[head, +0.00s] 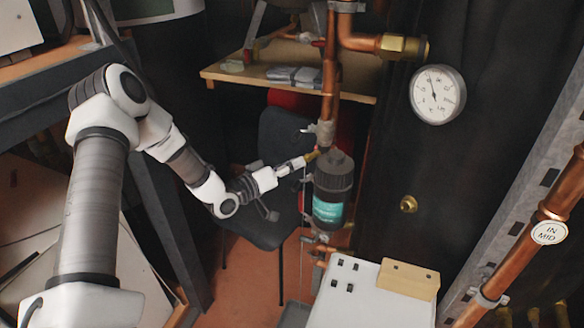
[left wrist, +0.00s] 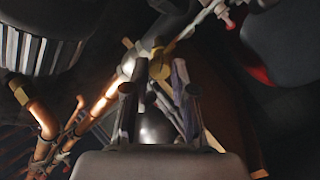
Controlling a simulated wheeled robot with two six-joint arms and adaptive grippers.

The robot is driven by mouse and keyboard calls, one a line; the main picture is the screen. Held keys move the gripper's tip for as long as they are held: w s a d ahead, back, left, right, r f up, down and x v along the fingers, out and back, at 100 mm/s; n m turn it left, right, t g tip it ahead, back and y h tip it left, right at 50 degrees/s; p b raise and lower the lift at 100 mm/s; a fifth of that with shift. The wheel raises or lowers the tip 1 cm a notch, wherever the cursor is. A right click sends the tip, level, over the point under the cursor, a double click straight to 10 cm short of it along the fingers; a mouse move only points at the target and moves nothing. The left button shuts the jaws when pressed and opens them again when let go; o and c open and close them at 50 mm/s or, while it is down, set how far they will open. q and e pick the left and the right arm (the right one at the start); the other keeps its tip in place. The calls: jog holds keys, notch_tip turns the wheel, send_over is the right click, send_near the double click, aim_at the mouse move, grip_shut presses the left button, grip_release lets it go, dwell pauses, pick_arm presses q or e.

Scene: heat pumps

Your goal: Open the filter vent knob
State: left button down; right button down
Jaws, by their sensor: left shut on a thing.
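The filter (head: 332,200) is a dark canister with a ribbed cap and a teal label, hanging on copper piping in the middle of the head view. My right gripper is not in view.
A vertical copper pipe (head: 330,85) runs above the filter. A pressure gauge (head: 438,94) is on the dark wall at right. A chair (head: 255,222) stands behind my left arm, and a wooden shelf (head: 225,76) is behind. A white box (head: 355,300) is below the filter.

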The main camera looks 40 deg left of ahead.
pick_arm(q)
jog(key=n+b, duration=0.5)
jog(key=n, duration=1.4)
jog(key=shift+f+b, duration=0.1)
jog(key=shift+b, duration=0.25)
jog(key=shift+n, duration=0.3)
jog(key=c, duration=0.9)
grip_release()
jog(key=shift+c, duration=0.2)
